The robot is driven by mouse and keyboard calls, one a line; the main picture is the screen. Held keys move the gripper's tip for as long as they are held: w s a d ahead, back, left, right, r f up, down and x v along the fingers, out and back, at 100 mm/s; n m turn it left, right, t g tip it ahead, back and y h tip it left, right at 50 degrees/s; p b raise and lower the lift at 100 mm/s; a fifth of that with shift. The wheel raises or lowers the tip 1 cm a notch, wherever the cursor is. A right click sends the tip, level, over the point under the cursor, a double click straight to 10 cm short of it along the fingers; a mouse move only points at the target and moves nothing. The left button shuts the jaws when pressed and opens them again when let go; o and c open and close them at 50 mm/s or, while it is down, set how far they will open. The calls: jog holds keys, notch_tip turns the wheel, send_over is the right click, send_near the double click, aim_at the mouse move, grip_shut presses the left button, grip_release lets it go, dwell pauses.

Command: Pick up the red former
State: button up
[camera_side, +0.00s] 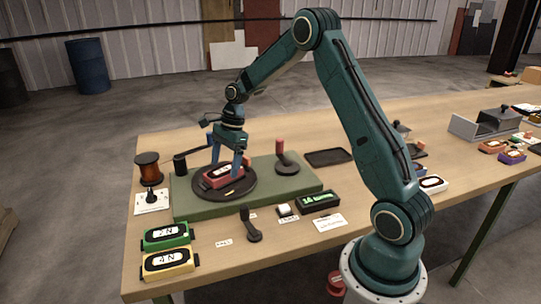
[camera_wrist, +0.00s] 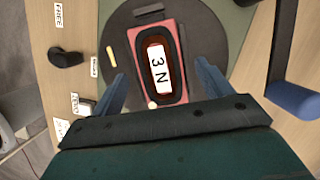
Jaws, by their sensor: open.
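The red former (camera_side: 216,181) lies on a round dark turntable (camera_side: 247,193) on the green base. In the wrist view the red former (camera_wrist: 140,85) has a dark oval recess with a white label that reads "3 N". My gripper (camera_side: 227,167) is low over the former, pointing down. In the wrist view its blue fingers (camera_wrist: 161,70) are spread on the left and right sides of the former, with gaps between. Nothing is held.
Green (camera_side: 148,243) and yellow (camera_side: 150,273) formers lie at the front left of the table. A copper spool (camera_side: 148,160) stands at the left. A red-knobbed lever (camera_side: 280,146) stands right of the turntable.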

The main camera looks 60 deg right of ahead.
aim_at(225, 170)
jog(key=shift+w+a+f, duration=0.1)
jog(key=shift+a+f, duration=0.1)
jog(key=shift+f, duration=0.45)
jog(key=c, duration=1.1)
jog(key=shift+c, duration=0.2)
jog(key=shift+r, duration=0.2)
notch_tip(225, 170, up, 20)
jog(key=shift+f, duration=0.25)
dwell(0.4)
